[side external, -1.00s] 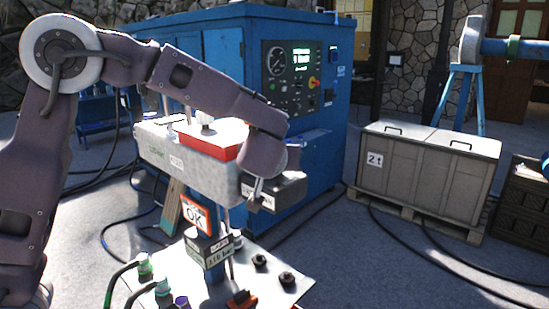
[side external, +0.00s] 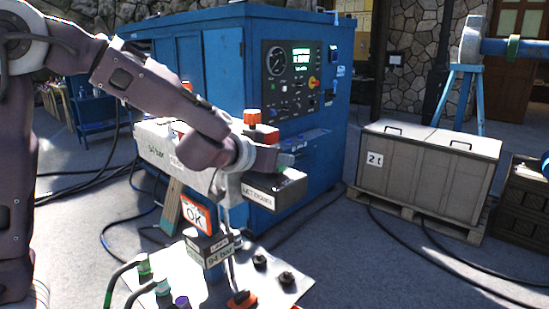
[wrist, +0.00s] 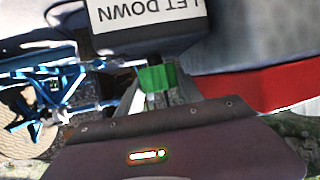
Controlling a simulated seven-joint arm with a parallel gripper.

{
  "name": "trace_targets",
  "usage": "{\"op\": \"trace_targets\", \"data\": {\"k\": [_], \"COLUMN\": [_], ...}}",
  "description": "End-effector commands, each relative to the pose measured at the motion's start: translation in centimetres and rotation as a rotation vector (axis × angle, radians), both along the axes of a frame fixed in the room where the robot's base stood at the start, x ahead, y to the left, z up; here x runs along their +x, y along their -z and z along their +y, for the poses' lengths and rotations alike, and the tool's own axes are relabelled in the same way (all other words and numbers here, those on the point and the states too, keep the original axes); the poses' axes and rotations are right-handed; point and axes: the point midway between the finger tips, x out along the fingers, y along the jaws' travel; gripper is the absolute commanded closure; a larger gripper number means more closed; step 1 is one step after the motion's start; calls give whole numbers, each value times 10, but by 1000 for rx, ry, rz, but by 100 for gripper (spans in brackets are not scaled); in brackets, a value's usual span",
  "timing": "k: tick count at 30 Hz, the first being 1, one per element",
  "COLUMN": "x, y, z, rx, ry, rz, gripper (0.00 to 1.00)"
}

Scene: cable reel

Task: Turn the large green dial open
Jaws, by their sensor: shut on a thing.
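The green dial (wrist: 158,78) shows in the wrist view between my gripper's fingers, beside a dark box (wrist: 130,45) labelled LET DOWN. In the side view a green part of the dial (side external: 286,160) shows at my gripper's tip, just above the LET DOWN box (side external: 276,193). My gripper (side external: 278,159) is shut on the green dial, reaching in from the left. In the wrist view my gripper (wrist: 158,92) covers part of the dial, so its turned angle cannot be told.
A red block (side external: 265,134) and an orange-topped knob (side external: 252,117) stand close behind my arm. A small sign (side external: 207,248) reads 94 bar, under an OK sign (side external: 197,214). A plate (side external: 265,285) with several black knobs lies below. A blue cabinet (side external: 200,60) stands behind.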

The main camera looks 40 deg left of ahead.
Motion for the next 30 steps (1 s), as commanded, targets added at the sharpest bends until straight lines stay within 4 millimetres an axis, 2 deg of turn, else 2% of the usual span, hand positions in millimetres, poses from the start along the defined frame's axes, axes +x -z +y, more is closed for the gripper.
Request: {"op": "trace_targets", "data": {"k": [12, 29, 30], "x": [0, 0, 0], "y": [0, -1, -1], "z": [1, -1, -1], "rx": [-2, 0, 0], "ry": [190, 225, 225], "rz": [1, -2, -2], "gripper": [97, 97, 53]}}
